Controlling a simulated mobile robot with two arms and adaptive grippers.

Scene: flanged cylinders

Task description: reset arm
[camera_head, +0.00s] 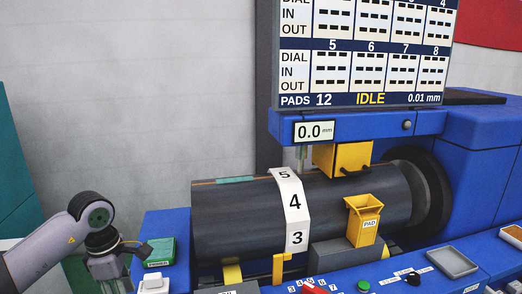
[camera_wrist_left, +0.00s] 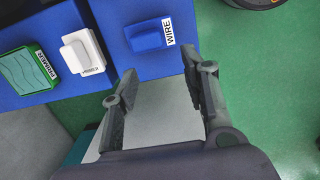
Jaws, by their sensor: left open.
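My left gripper (camera_head: 128,262) is at the lower left of the head view, beside the left end of the blue bench. In the left wrist view its two fingers (camera_wrist_left: 160,85) are spread apart with nothing between them. They hang over a pale surface and green floor, just below the blue ledge. The dark grey cylinder (camera_head: 235,222) lies sideways in the blue machine, to the right of my gripper and apart from it. A white strip numbered 5, 4, 3 (camera_head: 292,205) wraps around it. My right gripper is in neither view.
A green PRIMER tray (camera_wrist_left: 28,68), a white block (camera_wrist_left: 78,52) and a blue WIRE block (camera_wrist_left: 145,37) sit on the ledge near my fingers. A yellow PAD holder (camera_head: 362,222) stands before the cylinder.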

